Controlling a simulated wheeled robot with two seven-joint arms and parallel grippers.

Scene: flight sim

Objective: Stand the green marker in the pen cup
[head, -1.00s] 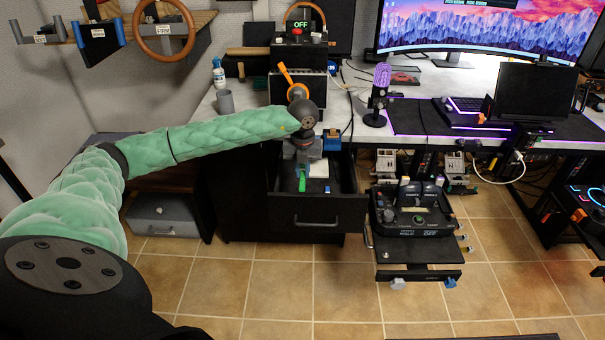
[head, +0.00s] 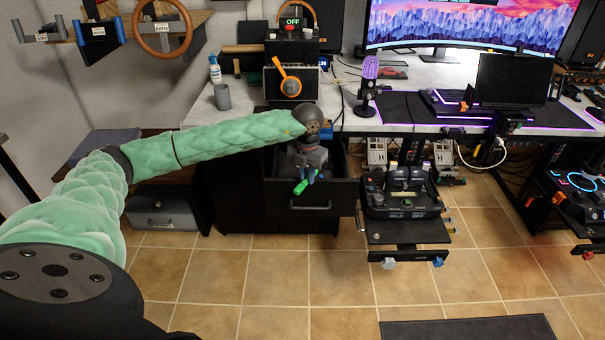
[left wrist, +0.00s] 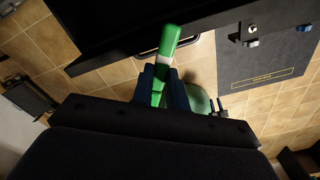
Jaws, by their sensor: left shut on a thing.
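The green marker (head: 300,187) is held in my left gripper (head: 307,176), which is shut on it. The marker is tilted and overlaps the front edge of the open drawer (head: 336,189) in the head view. In the left wrist view the marker (left wrist: 169,42) sticks out beyond the two dark blue fingers of my left gripper (left wrist: 161,84). A plain grey cup (head: 222,97), which looks like the pen cup, stands upright on the left part of the desk, behind my left forearm. Its inside is hard to make out. My right gripper is out of view.
A microphone (head: 369,85) is farther right.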

